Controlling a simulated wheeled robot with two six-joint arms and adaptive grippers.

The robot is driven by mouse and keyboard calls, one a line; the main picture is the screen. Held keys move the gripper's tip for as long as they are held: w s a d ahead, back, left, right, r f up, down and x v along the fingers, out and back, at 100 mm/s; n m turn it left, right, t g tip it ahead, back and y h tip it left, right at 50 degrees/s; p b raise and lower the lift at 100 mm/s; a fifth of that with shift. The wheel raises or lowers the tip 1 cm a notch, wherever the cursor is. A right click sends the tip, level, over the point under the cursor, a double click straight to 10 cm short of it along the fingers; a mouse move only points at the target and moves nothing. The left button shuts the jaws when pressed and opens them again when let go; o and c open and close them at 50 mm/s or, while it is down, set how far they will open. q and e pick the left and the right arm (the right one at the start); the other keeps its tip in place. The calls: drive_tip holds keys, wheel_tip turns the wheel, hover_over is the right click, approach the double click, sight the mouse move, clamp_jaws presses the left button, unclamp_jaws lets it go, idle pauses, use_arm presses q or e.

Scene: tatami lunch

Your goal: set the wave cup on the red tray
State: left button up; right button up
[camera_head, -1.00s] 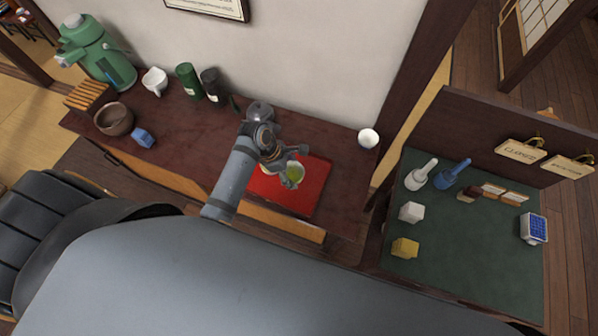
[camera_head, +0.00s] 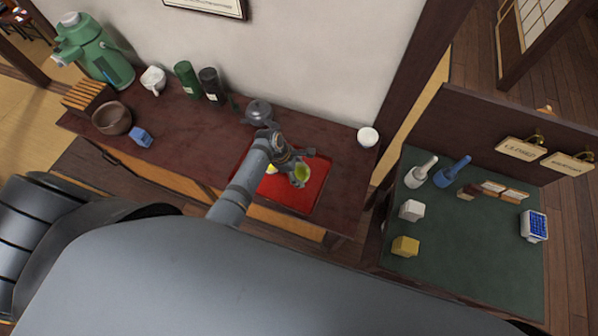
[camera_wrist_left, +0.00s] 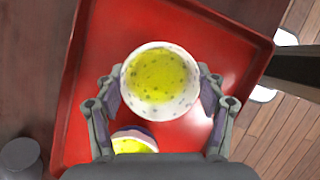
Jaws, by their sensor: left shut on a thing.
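My left gripper (camera_head: 300,172) is over the red tray (camera_head: 318,198), shut on a pale cup of yellow-green tea (camera_head: 302,175). In the left wrist view, this held cup (camera_wrist_left: 160,82) is white with small dark marks and sits upright between the fingers (camera_wrist_left: 160,100). I cannot tell whether its marks are waves, or whether its base touches the tray (camera_wrist_left: 95,60). A second cup with a purple-blue band and yellow contents (camera_wrist_left: 135,140) is on the tray near the gripper's base, partly hidden by it. My right gripper is not in view.
A dark teapot (camera_head: 258,112) stands behind the tray. A white cup (camera_head: 368,137) is at the counter's right end. Canisters (camera_head: 211,84), a brown bowl (camera_head: 112,119) and a blue block (camera_head: 141,137) are to the left. The tray's right part is clear.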

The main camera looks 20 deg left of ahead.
use_arm(q)
drive_tip(key=o, duration=1.3)
drive_tip(key=shift+f, duration=0.15)
drive_tip(key=v, duration=1.2)
drive_tip(key=shift+s, duration=0.1)
